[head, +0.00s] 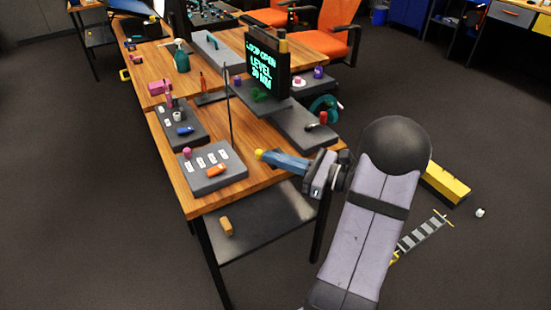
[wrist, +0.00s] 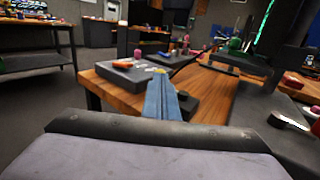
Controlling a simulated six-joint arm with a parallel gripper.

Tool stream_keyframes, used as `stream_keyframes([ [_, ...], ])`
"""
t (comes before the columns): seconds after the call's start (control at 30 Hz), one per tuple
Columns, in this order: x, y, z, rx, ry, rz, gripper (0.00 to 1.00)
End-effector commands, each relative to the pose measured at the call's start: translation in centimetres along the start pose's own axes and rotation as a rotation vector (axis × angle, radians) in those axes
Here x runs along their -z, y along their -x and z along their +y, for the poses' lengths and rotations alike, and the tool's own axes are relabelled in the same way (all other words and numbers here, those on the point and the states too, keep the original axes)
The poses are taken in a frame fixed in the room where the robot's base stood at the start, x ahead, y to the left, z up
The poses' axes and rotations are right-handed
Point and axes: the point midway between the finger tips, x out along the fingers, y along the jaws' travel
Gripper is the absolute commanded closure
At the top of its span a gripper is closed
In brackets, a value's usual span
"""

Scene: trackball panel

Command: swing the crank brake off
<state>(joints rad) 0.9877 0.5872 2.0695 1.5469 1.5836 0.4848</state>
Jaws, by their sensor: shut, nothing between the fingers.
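My gripper (head: 262,155) has blue fingers with a yellow tip. It is shut and empty, in the air near the front panel's right side; it also shows in the wrist view (wrist: 158,73). No part is clearly marked as the crank brake. A teal ring-shaped wheel (head: 323,106) stands on the right-hand grey panel (head: 296,128). A dark lever with a red end (head: 322,118) lies beside it, up and right of my gripper. An orange lever (head: 216,170) lies on the front panel.
The front grey panel (head: 232,182) carries several white labels and a pink knob (head: 187,152). Behind it is a panel with a blue lever (head: 185,130). A black display (head: 268,68) and a thin dark post (head: 229,110) stand near the middle.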

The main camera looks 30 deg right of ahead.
Motion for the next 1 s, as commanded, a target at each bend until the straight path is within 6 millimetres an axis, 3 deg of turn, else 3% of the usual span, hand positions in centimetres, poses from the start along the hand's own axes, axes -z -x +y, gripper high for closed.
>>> stream_keyframes([
  [1.0, -0.12, -0.56, 0.25, -0.002, -0.001, 0.000, 1.00],
])
